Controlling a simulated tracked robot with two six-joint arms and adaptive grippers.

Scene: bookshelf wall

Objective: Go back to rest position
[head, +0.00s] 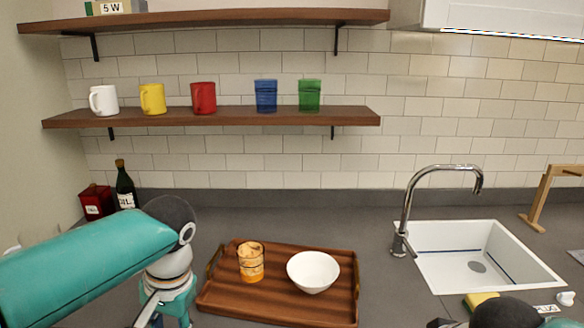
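My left arm (85,258) reaches in from the left over the counter. Its wrist end (168,298) points down at the bottom edge, left of the wooden tray, apart from it. The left gripper's fingers cannot be made out clearly there, and I see nothing held. At the bottom right, a dark rounded part (505,313) of my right arm shows in front of the sink. The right gripper's fingers are out of the frame.
The wooden tray (285,308) holds an orange-patterned glass (251,265) and a white bowl (313,271). A dark bottle (125,185) and red box (96,201) stand behind my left arm. The sink (450,270) has a tall faucet (407,205). Several cups line the lower shelf (230,117).

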